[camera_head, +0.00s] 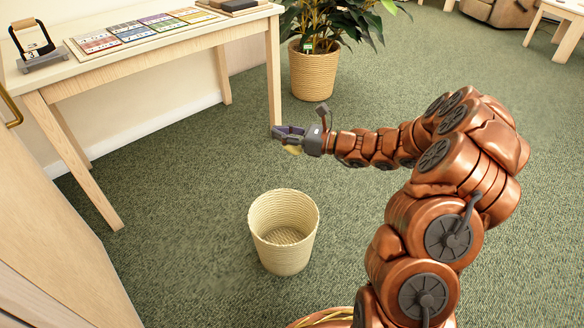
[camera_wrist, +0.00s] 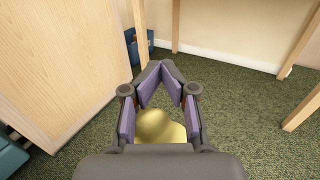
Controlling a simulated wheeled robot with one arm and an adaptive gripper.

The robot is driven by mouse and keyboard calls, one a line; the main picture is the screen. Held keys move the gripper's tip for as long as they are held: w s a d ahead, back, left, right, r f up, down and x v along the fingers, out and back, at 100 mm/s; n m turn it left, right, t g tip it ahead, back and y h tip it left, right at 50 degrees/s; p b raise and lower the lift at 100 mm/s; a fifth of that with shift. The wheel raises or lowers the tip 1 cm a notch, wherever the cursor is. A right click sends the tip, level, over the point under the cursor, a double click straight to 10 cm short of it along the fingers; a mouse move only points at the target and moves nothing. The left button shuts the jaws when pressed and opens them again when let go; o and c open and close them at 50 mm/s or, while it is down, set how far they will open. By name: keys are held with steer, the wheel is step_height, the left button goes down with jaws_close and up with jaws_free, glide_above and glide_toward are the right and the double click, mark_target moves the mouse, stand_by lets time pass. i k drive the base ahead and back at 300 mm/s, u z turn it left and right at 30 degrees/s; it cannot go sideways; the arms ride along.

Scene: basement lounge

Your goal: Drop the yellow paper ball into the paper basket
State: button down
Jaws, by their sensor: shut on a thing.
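The paper basket (camera_head: 284,249) is a cream woven bin standing upright on the carpet, and its inside looks empty in the head view. My gripper (camera_head: 284,134) is at the end of my outstretched arm, beyond the basket in the picture and above the floor. It is shut on the yellow paper ball (camera_wrist: 160,128), which shows between the purple-padded fingers (camera_wrist: 160,84) in the wrist view. In the head view only a small yellow piece of the ball (camera_head: 292,150) shows below the fingers. The basket is not visible in the wrist view.
A wooden table (camera_head: 150,60) with coloured cards (camera_head: 140,30) stands at the upper left, its leg (camera_head: 273,75) close behind my gripper in the picture. A potted plant (camera_head: 313,72) stands beyond. A wooden panel (camera_head: 50,240) is at the left. Green carpet (camera_head: 180,200) around the basket is clear.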

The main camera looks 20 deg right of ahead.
mark_target(277, 239)
steer(key=k, duration=0.5)
steer(key=z, duration=0.7)
steer(key=i, duration=0.8)
steer(key=u, duration=1.7)
